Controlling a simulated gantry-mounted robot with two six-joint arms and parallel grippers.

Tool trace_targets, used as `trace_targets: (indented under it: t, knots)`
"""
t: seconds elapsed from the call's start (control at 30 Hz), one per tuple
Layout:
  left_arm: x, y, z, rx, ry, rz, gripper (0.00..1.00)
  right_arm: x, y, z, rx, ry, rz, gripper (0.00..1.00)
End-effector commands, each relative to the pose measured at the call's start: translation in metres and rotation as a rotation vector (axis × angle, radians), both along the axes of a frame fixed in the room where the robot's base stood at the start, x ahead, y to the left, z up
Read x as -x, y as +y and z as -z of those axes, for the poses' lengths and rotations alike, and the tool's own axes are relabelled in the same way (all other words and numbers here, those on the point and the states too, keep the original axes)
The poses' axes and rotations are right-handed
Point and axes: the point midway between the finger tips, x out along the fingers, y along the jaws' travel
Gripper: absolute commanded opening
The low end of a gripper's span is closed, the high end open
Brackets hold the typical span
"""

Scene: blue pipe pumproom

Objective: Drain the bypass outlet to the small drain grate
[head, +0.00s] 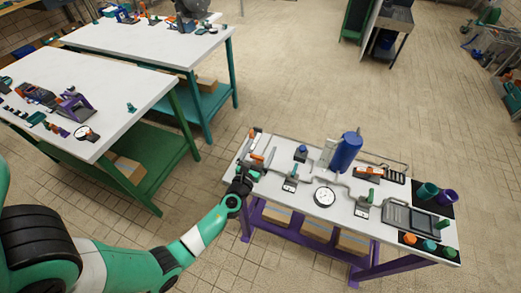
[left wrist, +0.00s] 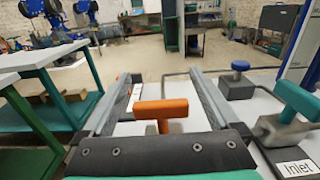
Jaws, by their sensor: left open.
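My left gripper (head: 257,152) is open over the left end of the purple-legged bench. In the left wrist view its fingers (left wrist: 160,100) stand on either side of an orange T-handle (left wrist: 161,110), with gaps at both sides. The orange handle also shows in the head view (head: 256,158). A green-handled valve labelled "Inlet" (left wrist: 290,120) sits just right of the right finger. Another orange-handled valve (head: 370,171) stands toward the bench's right. A dark grey tray (head: 397,217) lies at the front right; I cannot tell which part is the small drain grate. My right gripper is not in view.
The bench top (head: 290,215) carries a blue cylinder (head: 346,151), a round gauge (head: 324,196), pipes and a green-handled valve (head: 364,201). Green and purple cups (head: 427,192) stand at the right end. Two other benches stand left; tiled floor between is clear.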

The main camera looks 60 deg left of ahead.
Motion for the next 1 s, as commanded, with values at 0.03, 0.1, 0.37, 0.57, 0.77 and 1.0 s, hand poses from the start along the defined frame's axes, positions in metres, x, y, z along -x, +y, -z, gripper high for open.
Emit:
trace_targets:
  t: [0.03, 0.1, 0.37, 0.57, 0.77, 1.0]
  knots:
    - [0.0001, -0.0001, -0.0001, 0.000, 0.000, 0.000, 0.95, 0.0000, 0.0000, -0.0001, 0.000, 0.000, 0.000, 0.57]
    - [0.0002, -0.0002, -0.0001, 0.000, 0.000, 0.000, 0.91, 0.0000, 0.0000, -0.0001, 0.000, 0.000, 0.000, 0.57]
    - [0.0004, -0.0005, -0.0001, 0.000, 0.000, 0.000, 0.45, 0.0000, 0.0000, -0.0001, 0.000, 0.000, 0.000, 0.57]
    - [0.0004, -0.0005, -0.0001, 0.000, 0.000, 0.000, 0.09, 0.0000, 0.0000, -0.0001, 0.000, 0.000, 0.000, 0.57]
    - [0.0004, -0.0005, 0.0002, 0.000, 0.000, 0.010, 0.09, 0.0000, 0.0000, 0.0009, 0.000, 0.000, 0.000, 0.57]
    - [0.0001, -0.0013, 0.0015, -0.001, -0.001, 0.086, 0.09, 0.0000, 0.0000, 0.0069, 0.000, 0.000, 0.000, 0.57]
